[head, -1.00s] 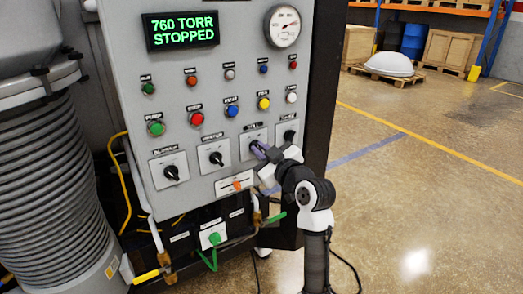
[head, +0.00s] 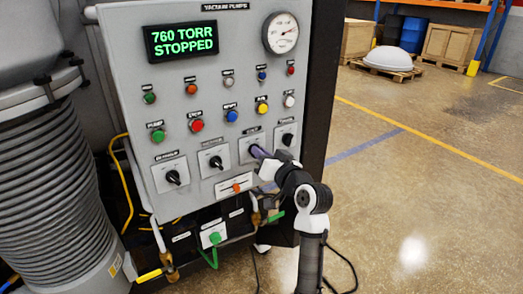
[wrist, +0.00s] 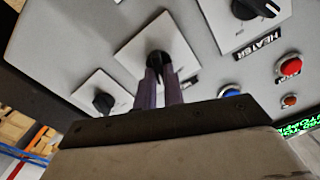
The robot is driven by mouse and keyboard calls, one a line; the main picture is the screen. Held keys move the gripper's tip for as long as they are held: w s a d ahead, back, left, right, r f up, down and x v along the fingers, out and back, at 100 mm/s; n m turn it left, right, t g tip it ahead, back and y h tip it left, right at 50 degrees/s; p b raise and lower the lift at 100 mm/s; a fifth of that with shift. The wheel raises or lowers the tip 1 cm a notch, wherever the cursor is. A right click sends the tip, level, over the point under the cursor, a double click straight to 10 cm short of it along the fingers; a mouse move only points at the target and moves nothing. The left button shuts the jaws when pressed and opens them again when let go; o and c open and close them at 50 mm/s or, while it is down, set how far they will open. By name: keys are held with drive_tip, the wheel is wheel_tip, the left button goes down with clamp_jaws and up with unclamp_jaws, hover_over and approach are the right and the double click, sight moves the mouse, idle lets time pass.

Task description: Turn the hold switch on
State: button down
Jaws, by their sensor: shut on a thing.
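The hold switch (wrist: 158,58) is a black rotary knob on a white square plate, third in the lower row of the grey panel (head: 130,85). In the head view its plate (head: 245,157) shows, but the knob is mostly hidden by my gripper (head: 257,152). In the wrist view my gripper (wrist: 162,75) has its two purple-grey fingers closed around the knob. The knob's exact angle is hard to tell behind the fingers.
The heater switch (head: 216,162) is to the left and another black knob (head: 287,138) is close to the right. Coloured buttons sit above, including a blue button (head: 231,116). A display (head: 182,40) reads 760 TORR STOPPED. Open floor (head: 420,190) lies to the right.

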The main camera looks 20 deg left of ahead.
drive_tip(key=shift+m, duration=0.5)
drive_tip(key=shift+p, duration=0.3)
drive_tip(key=c, duration=1.5)
unclamp_jaws()
drive_tip(key=b+v, duration=0.4)
drive_tip(key=v, duration=1)
drive_tip(key=shift+a+r, duration=0.1)
drive_tip(key=shift+a, duration=0.05)
